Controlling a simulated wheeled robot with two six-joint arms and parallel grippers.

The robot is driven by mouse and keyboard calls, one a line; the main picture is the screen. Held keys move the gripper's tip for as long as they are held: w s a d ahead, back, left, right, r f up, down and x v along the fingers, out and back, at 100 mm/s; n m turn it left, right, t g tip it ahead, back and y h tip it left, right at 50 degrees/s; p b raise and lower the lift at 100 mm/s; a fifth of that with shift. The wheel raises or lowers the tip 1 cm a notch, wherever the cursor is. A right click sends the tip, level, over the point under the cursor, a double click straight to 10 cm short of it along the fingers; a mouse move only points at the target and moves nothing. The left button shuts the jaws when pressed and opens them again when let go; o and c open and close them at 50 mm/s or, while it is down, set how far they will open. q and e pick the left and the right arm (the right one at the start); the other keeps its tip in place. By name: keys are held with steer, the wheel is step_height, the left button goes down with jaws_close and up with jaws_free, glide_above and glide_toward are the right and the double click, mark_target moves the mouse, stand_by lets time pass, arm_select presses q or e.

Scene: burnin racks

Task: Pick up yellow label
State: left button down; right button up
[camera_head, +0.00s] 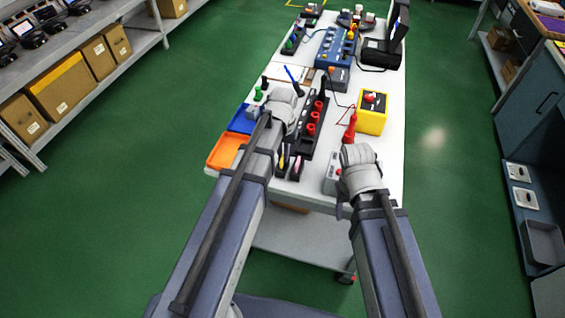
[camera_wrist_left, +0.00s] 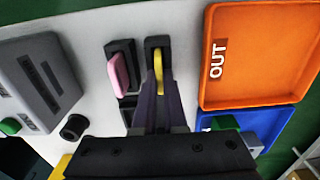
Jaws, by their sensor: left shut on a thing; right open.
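The yellow label (camera_wrist_left: 159,72) stands upright in a black holder (camera_wrist_left: 157,42), between the fingertips of my left gripper (camera_wrist_left: 157,88) in the left wrist view. The gripper is shut on it, and the fingers hide its lower part in that view. A pink label (camera_wrist_left: 118,72) stands in the neighbouring black holder and also shows in the head view (camera_head: 297,165). My right gripper (camera_head: 340,207) is open at the table's near right edge, away from the labels.
An orange tray (camera_wrist_left: 207,60) marked OUT and a blue tray (camera_wrist_left: 290,117) lie beside the holders. A grey box (camera_wrist_left: 40,85) stands on the other side. A black rack with red parts (camera_head: 311,130) and a yellow box (camera_head: 372,122) are farther along the white table.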

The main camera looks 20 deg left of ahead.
stand_by(0.4)
arm_select(q)
step_height(320, 180, up, 10)
steer(key=p, duration=1)
arm_select(e)
step_height(320, 180, up, 10)
arm_select(q)
steer(key=shift+d, duration=0.1)
